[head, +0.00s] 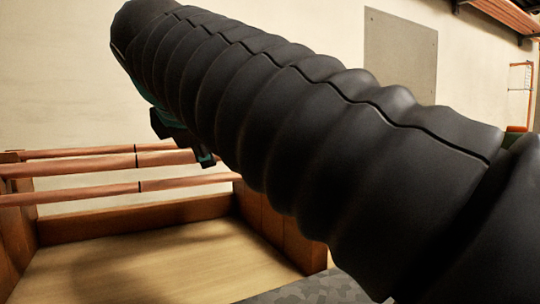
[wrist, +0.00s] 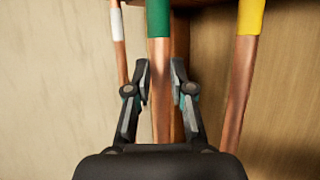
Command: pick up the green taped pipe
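The green taped pipe is a copper pipe with a green tape band (wrist: 158,20) at the top middle of the wrist view. Its bare copper runs down between my gripper's fingers (wrist: 161,75). The fingers are apart, one on each side of the pipe, below the green band. I cannot tell whether either finger touches it. In the head view my black arm covers much of the picture, and only a dark and teal part of my gripper (head: 205,158) shows under it. The green tape is not visible there.
A white-taped pipe (wrist: 116,22) is on the left and a yellow-taped pipe (wrist: 250,18) on the right. In the head view, several copper pipes (head: 85,167) span a wooden frame (head: 130,221). A pale wall (head: 60,75) stands behind.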

